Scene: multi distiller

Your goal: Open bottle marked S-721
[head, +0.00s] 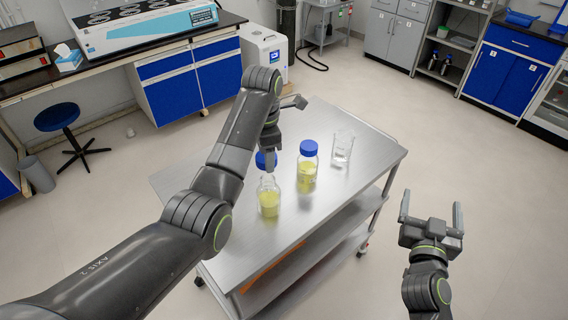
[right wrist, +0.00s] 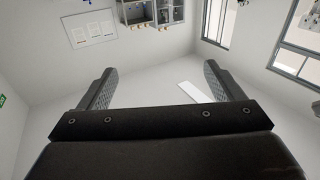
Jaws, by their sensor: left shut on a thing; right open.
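A glass bottle with yellow liquid (head: 268,202) stands upright near the front of the steel cart, its neck bare. My left gripper (head: 268,160) is over it, shut on a blue cap (head: 260,160), which appears just above the neck and apart from it; a finger partly hides the cap. A second bottle with yellow liquid (head: 307,170) stands to its right with its blue cap (head: 309,148) on. No marking is legible, so I cannot tell which is S-721. My right gripper (head: 431,212) is open and empty, right of the cart; its fingers show in the right wrist view (right wrist: 158,90).
A clear glass beaker (head: 342,150) stands on the cart (head: 240,229) right of the second bottle. The cart top's right end is bare. A blue stool (head: 57,117) and lab benches stand at the back left. The floor around the cart is mostly clear.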

